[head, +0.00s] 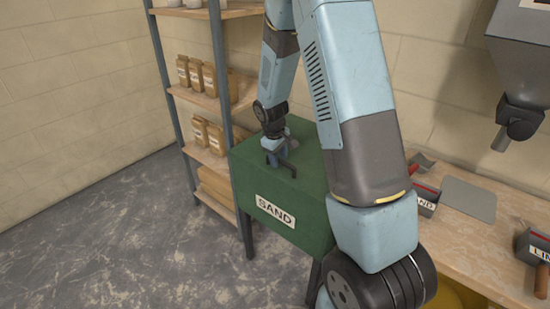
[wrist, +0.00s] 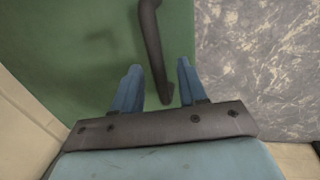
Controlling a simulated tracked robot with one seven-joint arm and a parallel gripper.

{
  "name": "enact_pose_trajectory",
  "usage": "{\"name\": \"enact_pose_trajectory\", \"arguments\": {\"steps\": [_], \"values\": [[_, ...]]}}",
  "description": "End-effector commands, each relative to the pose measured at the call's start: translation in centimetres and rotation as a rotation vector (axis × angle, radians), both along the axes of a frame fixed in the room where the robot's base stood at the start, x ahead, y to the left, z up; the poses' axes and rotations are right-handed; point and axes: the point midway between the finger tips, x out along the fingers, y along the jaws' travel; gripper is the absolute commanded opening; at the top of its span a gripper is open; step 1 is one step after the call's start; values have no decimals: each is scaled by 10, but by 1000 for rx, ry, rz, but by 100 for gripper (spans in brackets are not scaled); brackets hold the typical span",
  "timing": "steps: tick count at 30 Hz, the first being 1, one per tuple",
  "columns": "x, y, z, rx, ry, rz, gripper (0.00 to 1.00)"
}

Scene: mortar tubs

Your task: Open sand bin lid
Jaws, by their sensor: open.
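The green sand bin (head: 272,213) stands on dark legs, with a white SAND label on its front. Its lid (head: 302,158) looks shut and lies flat on top; it also fills much of the wrist view (wrist: 75,60). A dark bar handle (wrist: 152,45) runs along the lid. My gripper (head: 279,160) points down over the lid near its front edge. In the wrist view my gripper (wrist: 157,75) is open, with one blue finger on each side of the handle's near end. I cannot tell whether the fingers touch it. My arm hides part of the bin's right side.
A wooden bench (head: 450,245) with a LIME tub (head: 536,250) and a grey plate (head: 468,198) is at right. A grey hopper (head: 520,65) hangs above it. Floor at left is clear.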

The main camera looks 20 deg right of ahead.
Motion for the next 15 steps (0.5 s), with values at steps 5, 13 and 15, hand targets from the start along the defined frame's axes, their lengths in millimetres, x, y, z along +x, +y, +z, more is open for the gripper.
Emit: {"name": "enact_pose_trajectory", "arguments": {"steps": [5, 13, 15], "values": [[0, 0, 0, 0, 0, 0, 42], [0, 0, 0, 0, 0, 0, 22], [0, 0, 0, 0, 0, 0, 15]]}}
